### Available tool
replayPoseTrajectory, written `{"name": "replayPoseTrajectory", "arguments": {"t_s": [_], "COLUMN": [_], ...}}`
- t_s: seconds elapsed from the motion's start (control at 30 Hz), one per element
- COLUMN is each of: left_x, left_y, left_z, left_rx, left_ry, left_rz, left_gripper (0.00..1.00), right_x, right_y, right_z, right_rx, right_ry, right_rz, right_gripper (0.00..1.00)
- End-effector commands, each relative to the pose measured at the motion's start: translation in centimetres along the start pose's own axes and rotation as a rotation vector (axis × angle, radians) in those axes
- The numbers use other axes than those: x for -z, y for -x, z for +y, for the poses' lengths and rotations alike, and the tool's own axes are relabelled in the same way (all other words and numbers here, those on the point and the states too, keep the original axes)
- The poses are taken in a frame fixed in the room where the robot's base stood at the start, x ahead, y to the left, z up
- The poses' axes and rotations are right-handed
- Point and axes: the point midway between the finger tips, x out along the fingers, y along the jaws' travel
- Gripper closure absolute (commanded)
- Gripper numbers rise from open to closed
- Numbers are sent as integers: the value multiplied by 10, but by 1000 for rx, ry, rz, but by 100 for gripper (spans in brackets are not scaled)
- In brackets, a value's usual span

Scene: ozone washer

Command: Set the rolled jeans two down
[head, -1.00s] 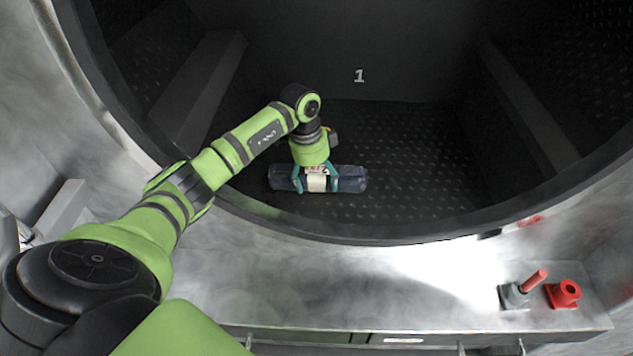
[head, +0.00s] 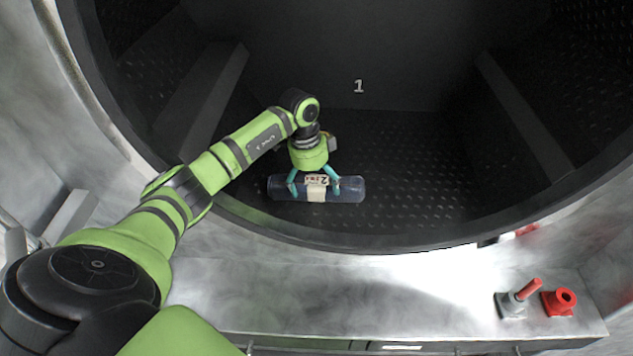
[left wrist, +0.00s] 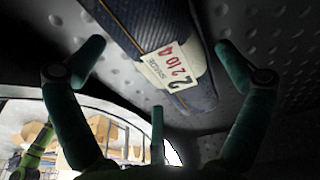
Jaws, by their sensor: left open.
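The rolled jeans two (head: 348,189) are a dark blue denim roll with a cream band and a tag reading 2. They lie lengthwise on the dimpled floor of the dark drum (head: 420,170), near its front rim. My left gripper (head: 314,188) is just above the roll, its teal fingers spread open. In the left wrist view the roll (left wrist: 135,25) shows between the spread fingers, with its tag (left wrist: 172,68) facing the camera and gaps beside the fingertips. My right gripper is in neither view.
The drum's front rim (head: 400,243) curves close in front of the roll. Raised ribs stand at the left (head: 200,105) and right (head: 525,115). The floor right of the roll is clear. A red-handled lever (head: 515,300) and a red knob (head: 559,302) sit on the ledge outside.

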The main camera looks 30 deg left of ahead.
Motion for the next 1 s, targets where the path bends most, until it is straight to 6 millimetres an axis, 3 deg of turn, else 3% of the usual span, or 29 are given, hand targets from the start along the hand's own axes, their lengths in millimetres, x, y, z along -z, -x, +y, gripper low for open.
{"name": "replayPoseTrajectory", "arguments": {"t_s": [0.03,0.3,0.43,0.67,0.9,1.0], "left_x": [1,1,0,0,0,11], "left_y": [15,64,86,102,101,96], "left_z": [0,0,-1,0,0,5], "left_rx": [1,1,3,1,0,-5], "left_ry": [0,0,0,0,-1,-34], "left_rz": [-1,-2,-2,-1,1,39], "left_gripper": [0,0,0,0,0,0], "right_x": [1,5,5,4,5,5], "right_y": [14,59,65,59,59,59], "right_z": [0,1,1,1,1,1], "right_rx": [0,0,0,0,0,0], "right_ry": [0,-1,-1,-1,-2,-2], "right_rz": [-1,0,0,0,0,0], "right_gripper": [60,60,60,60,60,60]}}
